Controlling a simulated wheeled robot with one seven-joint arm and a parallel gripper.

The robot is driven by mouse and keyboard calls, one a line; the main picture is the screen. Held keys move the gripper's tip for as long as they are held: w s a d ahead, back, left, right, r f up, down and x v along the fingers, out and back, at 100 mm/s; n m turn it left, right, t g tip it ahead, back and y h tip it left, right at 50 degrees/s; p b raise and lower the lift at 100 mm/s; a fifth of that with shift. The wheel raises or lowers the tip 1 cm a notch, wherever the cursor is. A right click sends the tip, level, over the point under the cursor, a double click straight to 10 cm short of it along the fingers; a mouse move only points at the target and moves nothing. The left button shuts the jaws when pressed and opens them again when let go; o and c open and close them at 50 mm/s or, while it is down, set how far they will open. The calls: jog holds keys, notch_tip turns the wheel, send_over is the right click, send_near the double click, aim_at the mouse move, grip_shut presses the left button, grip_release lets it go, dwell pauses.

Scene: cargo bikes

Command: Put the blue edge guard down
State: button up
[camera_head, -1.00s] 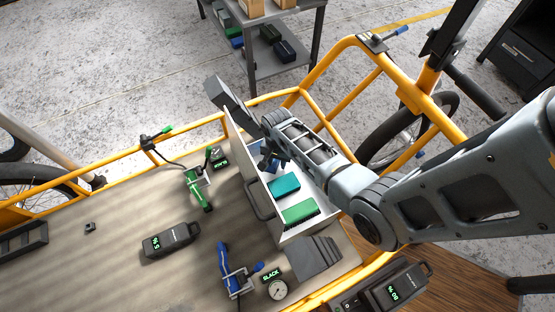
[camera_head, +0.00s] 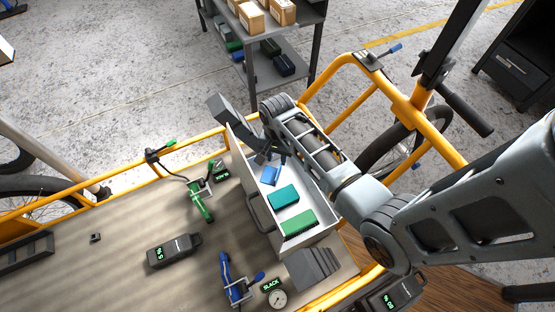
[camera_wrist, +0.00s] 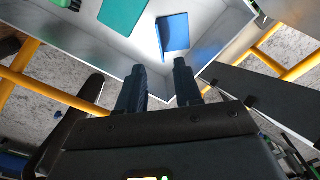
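The blue edge guard (camera_head: 270,175) lies in the far end of a white open box (camera_head: 321,235) on the cargo bike's bed. In the wrist view the blue edge guard (camera_wrist: 173,33) rests on the pale box floor, clear of the fingers. My gripper (camera_wrist: 160,68) is open and empty, its two dark fingers apart and pointing toward the guard from the box's end wall. In the head view my gripper (camera_head: 266,157) is small and partly hidden by my arm at the box's far end.
A teal block (camera_head: 283,196) and a green block (camera_head: 298,222) lie in the same box. Green (camera_head: 200,197) and blue (camera_head: 236,281) clamp tools, a dark meter (camera_head: 173,251) and a gauge (camera_head: 277,299) are on the bed. Yellow rails (camera_head: 345,60) surround it.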

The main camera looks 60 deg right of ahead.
jog(key=s+a+r+n+t+h, duration=0.1)
jog(key=s+a+r+n+t, duration=0.25)
jog(key=s+a, duration=0.25)
jog(key=s+a+r+n+t+h, duration=0.1)
jog(key=s+a+r+n+t, duration=0.1)
jog(key=s+a+n+t, duration=0.3)
jog(key=s+a+r+n+t, duration=0.2)
jog(key=s+r, duration=0.1)
jog(key=r, duration=0.6)
jog(key=s+a+r+n+t+y, duration=0.1)
jog(key=s+a+r+n+t, duration=0.1)
jog(key=r, duration=0.7)
jog(key=s+a+r+n+t+y, duration=0.1)
jog(key=s+a+r+n+t, duration=0.1)
jog(key=s+r, duration=0.4)
notch_tip(320, 180, up, 4)
jog(key=shift+a+f+n, duration=0.1)
jog(key=shift+a+n, duration=0.45)
jog(key=shift+n, duration=0.1)
jog(key=shift+f, duration=0.1)
